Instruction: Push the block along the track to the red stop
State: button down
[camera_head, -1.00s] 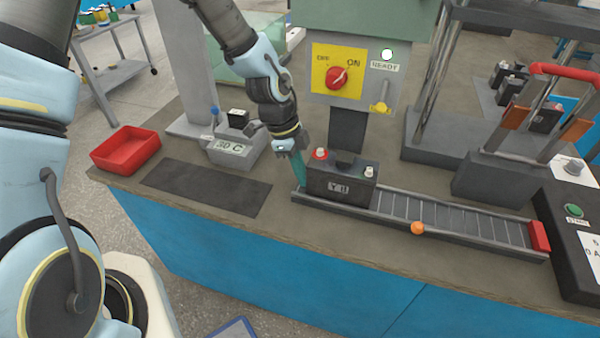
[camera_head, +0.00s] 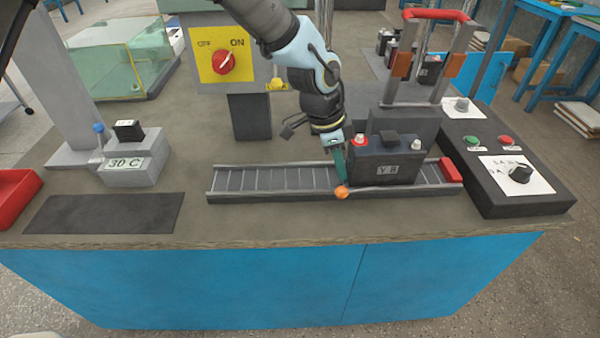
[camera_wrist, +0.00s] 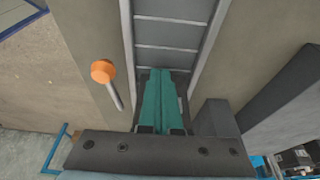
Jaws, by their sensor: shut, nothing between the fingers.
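The dark block (camera_head: 383,165), labelled and with a red and a white terminal on top, sits upright on the roller track (camera_head: 270,180) near its right end. The red stop (camera_head: 451,170) closes that end, with a small gap between it and the block. My gripper (camera_head: 341,178) points down at the block's left end, its green fingers closed together and apparently touching it. In the wrist view the shut fingers (camera_wrist: 160,100) are over the track, with nothing between them. A dark patch beside them may be the block; most of it is hidden.
An orange knob (camera_head: 342,193) on a rod stands at the track's near side, close to my fingertips. A dark control box (camera_head: 505,185) is right of the stop. A metal frame with a red handle (camera_head: 437,15) stands behind. The track's left half is clear.

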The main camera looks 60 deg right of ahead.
aim_at(380, 166)
jog(key=s+d, duration=0.1)
jog(key=s, duration=0.1)
jog(key=s+d, duration=0.4)
jog(key=s, duration=0.1)
jog(key=shift+b, duration=0.4)
